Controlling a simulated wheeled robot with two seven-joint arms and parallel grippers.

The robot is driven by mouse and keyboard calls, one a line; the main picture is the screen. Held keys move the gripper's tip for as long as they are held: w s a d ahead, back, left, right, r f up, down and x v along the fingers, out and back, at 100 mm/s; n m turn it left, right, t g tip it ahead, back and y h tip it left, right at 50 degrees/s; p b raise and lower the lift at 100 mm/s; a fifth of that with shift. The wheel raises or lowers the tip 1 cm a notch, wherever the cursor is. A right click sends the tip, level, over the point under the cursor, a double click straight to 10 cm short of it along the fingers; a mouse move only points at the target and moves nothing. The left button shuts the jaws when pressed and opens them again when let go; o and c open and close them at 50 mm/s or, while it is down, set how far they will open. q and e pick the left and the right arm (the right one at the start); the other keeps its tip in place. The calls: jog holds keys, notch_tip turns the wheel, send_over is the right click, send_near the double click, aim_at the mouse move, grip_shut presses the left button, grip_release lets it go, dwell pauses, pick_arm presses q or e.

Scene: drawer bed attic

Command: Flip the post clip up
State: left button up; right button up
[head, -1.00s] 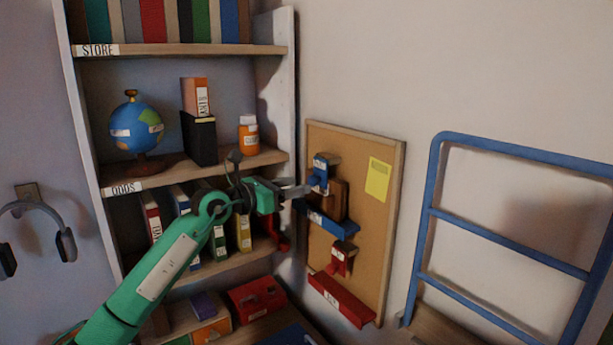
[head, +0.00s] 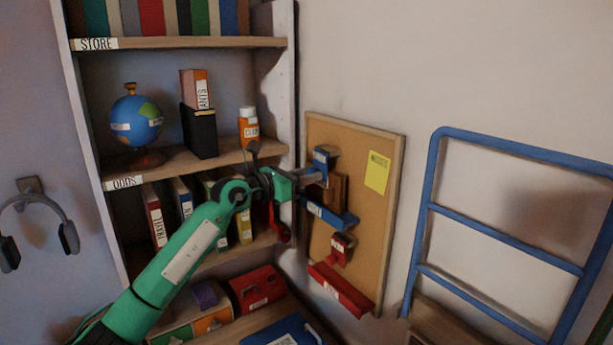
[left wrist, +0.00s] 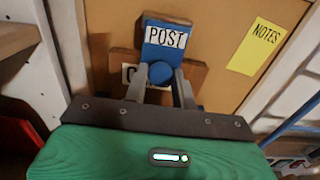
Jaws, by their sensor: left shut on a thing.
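The blue post clip (head: 322,158) is at the upper part of the cork board (head: 377,214). In the left wrist view, its blue plate (left wrist: 165,45) carries the label POST, with a round blue knob (left wrist: 161,73) below it. My left gripper (head: 308,178) reaches in from the left. In the left wrist view its fingers (left wrist: 161,82) are shut on the knob, one on each side. A wooden block (head: 337,190) sits behind the clip, partly hidden by the fingers. My right gripper is out of view.
A blue ledge (head: 329,215) lies just below the clip, with a red clip (head: 341,246) and red ledge (head: 341,290) lower down. A yellow note (head: 377,173) is to the right. The shelf unit (head: 190,165) stands left; a blue ladder-like frame (head: 504,236) stands right.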

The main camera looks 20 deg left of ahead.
pick_arm(q)
notch_tip(320, 180, up, 8)
jog(key=s+g+y+p, duration=0.1)
jog(key=g+y+p, duration=0.8)
jog(key=p, duration=0.9)
jog(key=g, duration=0.3)
jog(key=shift+a+r+g+y, duration=0.25)
jog(key=shift+a+g+y, duration=0.05)
jog(key=shift+a+y, duration=0.1)
jog(key=o, duration=1)
